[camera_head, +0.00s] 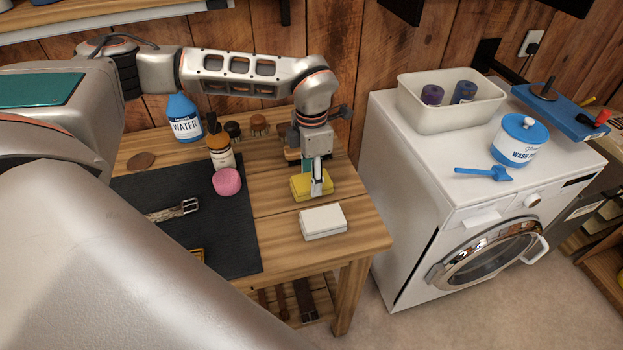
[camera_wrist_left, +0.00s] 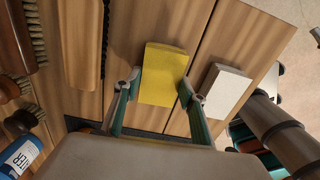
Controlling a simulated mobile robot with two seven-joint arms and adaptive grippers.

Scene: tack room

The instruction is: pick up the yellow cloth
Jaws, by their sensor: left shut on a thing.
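The yellow cloth (camera_head: 300,186) is a folded, flat block at the right part of the wooden table. My left gripper (camera_head: 315,186) reaches down over it from above, with its fingers at the cloth's sides. In the left wrist view the yellow cloth (camera_wrist_left: 163,72) sits between the two fingertips of my left gripper (camera_wrist_left: 160,88), one on each side. The gripper is shut on it. I cannot tell whether the cloth touches the tabletop or is slightly above it. My right gripper is not in view.
A folded white cloth (camera_head: 323,222) lies close in front of the yellow one. A white washing machine (camera_head: 420,180) is right of the table.

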